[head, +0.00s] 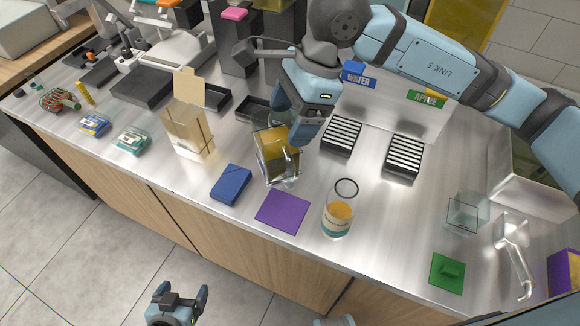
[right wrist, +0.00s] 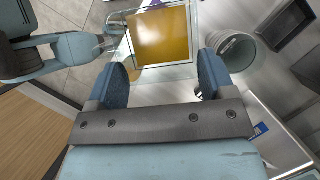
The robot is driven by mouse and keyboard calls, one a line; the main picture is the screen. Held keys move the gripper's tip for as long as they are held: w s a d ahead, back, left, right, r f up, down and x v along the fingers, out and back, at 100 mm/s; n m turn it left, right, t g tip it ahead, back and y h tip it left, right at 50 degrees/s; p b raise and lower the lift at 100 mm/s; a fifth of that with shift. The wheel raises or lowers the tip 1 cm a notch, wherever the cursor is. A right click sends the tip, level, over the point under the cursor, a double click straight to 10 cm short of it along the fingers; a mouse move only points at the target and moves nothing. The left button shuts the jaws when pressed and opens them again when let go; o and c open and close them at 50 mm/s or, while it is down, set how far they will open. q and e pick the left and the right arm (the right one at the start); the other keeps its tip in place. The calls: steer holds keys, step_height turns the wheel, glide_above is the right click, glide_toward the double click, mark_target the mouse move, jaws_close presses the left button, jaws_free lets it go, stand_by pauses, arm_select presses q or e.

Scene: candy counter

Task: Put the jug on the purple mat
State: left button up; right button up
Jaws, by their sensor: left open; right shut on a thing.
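The jug (head: 267,160) is clear and square-sided, with amber liquid inside. My right gripper (head: 292,130) is shut on it from above and behind. The jug also shows in the right wrist view (right wrist: 160,36), between and beyond the fingers. The purple mat (head: 283,211) lies flat and bare on the counter, just in front of the jug in the head view. I cannot tell whether the jug's base touches the counter. My left gripper (head: 182,292) is open and empty, over the floor in front of the counter.
A blue block (head: 230,184) lies left of the mat, and a glass with orange contents (head: 338,220) stands close to its right. A tan box (head: 187,130) stands at left. Black slotted trays (head: 341,136) sit behind. A green mat (head: 440,283) and metal scoop (head: 514,250) are at right.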

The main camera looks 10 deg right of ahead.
step_height(320, 180, down, 13)
steer(key=shift+r+p, duration=0.1)
steer(key=shift+p, duration=0.5)
steer(key=o, duration=1.6)
